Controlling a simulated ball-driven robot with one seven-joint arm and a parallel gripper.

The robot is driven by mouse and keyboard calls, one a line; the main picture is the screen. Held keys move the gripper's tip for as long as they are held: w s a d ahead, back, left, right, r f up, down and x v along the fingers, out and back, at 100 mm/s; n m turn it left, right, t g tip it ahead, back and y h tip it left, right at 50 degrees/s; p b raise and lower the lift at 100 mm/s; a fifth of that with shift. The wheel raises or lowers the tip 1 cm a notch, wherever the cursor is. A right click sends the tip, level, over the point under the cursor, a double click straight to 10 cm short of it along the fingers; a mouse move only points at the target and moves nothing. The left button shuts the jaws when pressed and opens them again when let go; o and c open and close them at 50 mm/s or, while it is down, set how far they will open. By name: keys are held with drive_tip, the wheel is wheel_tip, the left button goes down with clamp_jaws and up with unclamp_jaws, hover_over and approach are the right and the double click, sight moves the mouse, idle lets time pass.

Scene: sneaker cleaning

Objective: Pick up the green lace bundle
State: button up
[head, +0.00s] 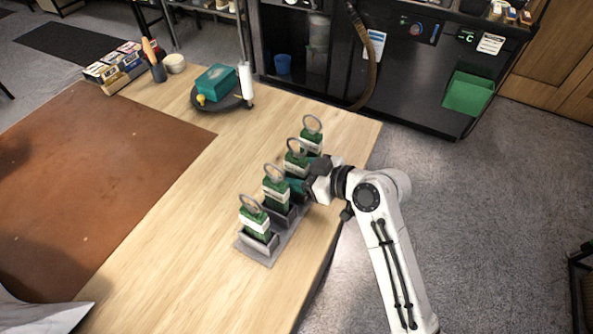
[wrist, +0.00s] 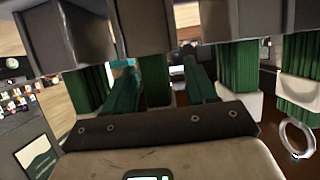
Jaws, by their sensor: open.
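Several green lace bundles with white bands and ring loops stand upright in a row in a grey rack (head: 268,258) in the head view. They are the front bundle (head: 256,224), the second bundle (head: 276,195), the third bundle (head: 296,162) and the back bundle (head: 311,141). My gripper (head: 294,188) reaches in from the right, low by the second and third bundles. In the wrist view, my gripper (wrist: 161,76) is open, and a green bundle (wrist: 154,83) shows between its two dark green fingers. I cannot tell whether they touch it.
The rack stands near the right edge of a wooden table (head: 170,235). A brown mat (head: 100,170) covers the left side. A teal box (head: 216,82) on a dark round tray (head: 222,104) stands at the back. The table left of the rack is clear.

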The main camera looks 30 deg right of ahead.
clamp_jaws()
idle(0.5)
